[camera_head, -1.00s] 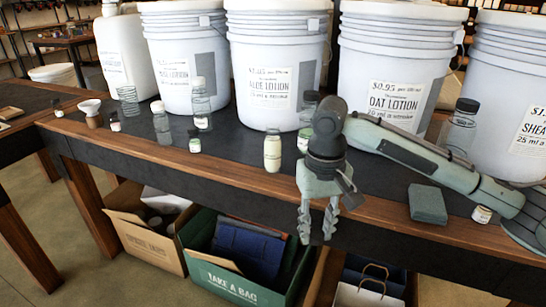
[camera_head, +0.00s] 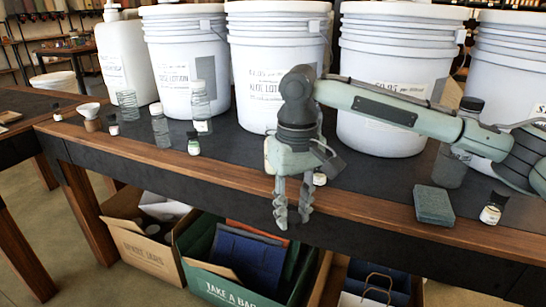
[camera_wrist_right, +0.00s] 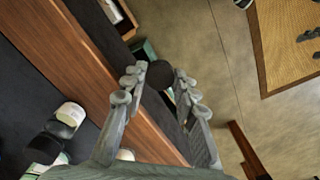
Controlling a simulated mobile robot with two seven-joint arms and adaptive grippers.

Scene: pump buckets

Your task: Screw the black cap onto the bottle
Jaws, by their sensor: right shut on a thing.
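My right gripper (camera_head: 292,215) hangs in front of the table's front edge in the head view, fingers pointing down. In the right wrist view its fingertips (camera_wrist_right: 160,85) close around a round black cap (camera_wrist_right: 158,75). The cap is hard to make out in the head view. Several bottles stand on the table, and I cannot tell which one the cap belongs to. A clear bottle (camera_head: 201,108) and another clear bottle (camera_head: 160,125) stand left of the gripper. A small white-labelled bottle (camera_head: 320,179) shows just behind it. My left gripper is not in view.
Large white buckets (camera_head: 185,65) line the table's back. Below are a cardboard box (camera_head: 150,252) and a green box (camera_head: 225,285). The front table strip left of the gripper is mostly clear.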

